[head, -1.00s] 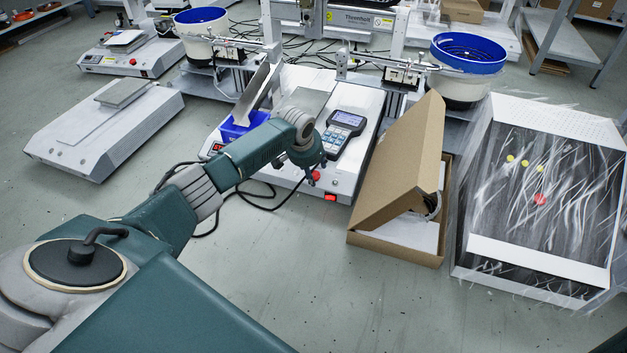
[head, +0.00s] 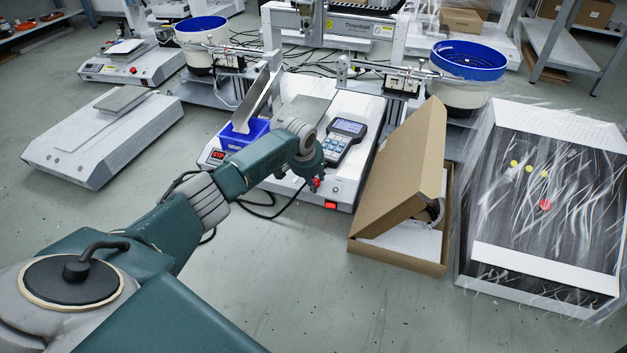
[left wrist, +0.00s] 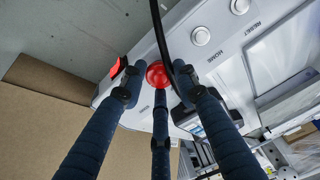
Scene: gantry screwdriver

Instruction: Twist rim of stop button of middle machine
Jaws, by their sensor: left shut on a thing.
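The middle machine (head: 345,185) is a white box with a keypad and screen unit on top. Its red stop button (head: 317,183) sits on the front face, partly covered by my left gripper (head: 312,172). In the left wrist view the round red stop button (left wrist: 157,74) lies between the dark fingers of my left gripper (left wrist: 156,86). The fingers are shut around its rim. My right gripper is in neither view.
A red switch (head: 330,206) is right of the button. A black cable (left wrist: 162,40) passes near the fingers. Floor in front is clear.

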